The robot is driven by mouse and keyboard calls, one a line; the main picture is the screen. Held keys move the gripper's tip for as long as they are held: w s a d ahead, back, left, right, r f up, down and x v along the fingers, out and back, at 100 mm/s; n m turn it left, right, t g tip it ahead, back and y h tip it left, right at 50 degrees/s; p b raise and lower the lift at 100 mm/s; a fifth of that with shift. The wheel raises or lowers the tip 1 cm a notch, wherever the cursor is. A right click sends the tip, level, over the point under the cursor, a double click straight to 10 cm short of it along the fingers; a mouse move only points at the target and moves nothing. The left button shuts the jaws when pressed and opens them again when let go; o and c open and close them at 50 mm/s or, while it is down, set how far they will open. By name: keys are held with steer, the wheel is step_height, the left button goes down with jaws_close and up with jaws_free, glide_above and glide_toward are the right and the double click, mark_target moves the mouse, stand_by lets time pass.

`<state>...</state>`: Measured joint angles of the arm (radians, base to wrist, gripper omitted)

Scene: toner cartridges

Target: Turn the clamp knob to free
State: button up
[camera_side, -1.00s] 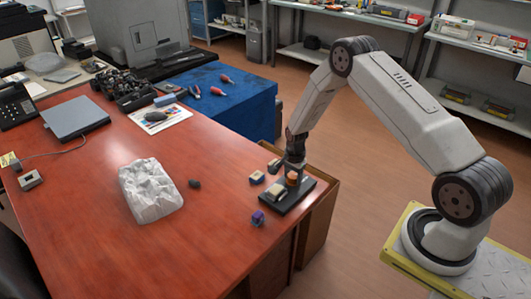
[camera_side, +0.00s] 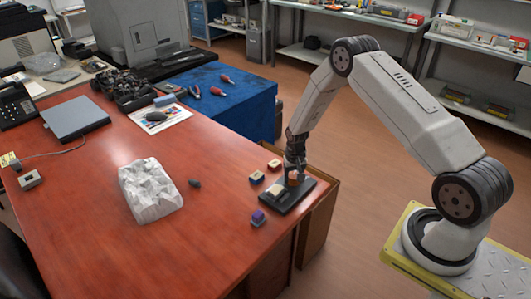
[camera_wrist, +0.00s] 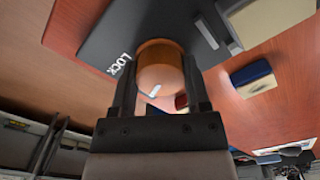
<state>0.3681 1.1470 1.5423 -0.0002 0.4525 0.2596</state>
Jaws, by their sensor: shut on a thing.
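The orange clamp knob (camera_wrist: 158,62) stands on a dark plate (camera_wrist: 112,28) with the white word LOCK beside it. A white mark on the knob points away from the plate's lettering, toward my gripper's palm in the wrist view. My gripper (camera_wrist: 160,85) has a finger on each side of the knob and is shut on it. In the side view the knob (camera_side: 293,177) sits on the dark plate (camera_side: 300,199) at the desk's right edge, with my gripper (camera_side: 294,172) reaching down over it. A cream block (camera_side: 275,190) lies on the same plate.
Small blocks stand close by: a blue and cream one (camera_side: 257,177), a red-topped one (camera_side: 274,165) and a purple one (camera_side: 258,217). A crumpled white bag (camera_side: 150,190) and a small dark lump (camera_side: 195,183) lie farther left. Bare desk lies between.

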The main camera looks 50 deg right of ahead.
mark_target(294, 175)
steer(key=n, duration=0.4)
steer(key=shift+n, duration=0.3)
stand_by(0.4)
steer(key=o, duration=1.3)
steer(key=shift+r, duration=0.15)
steer(key=shift+r, duration=3.8)
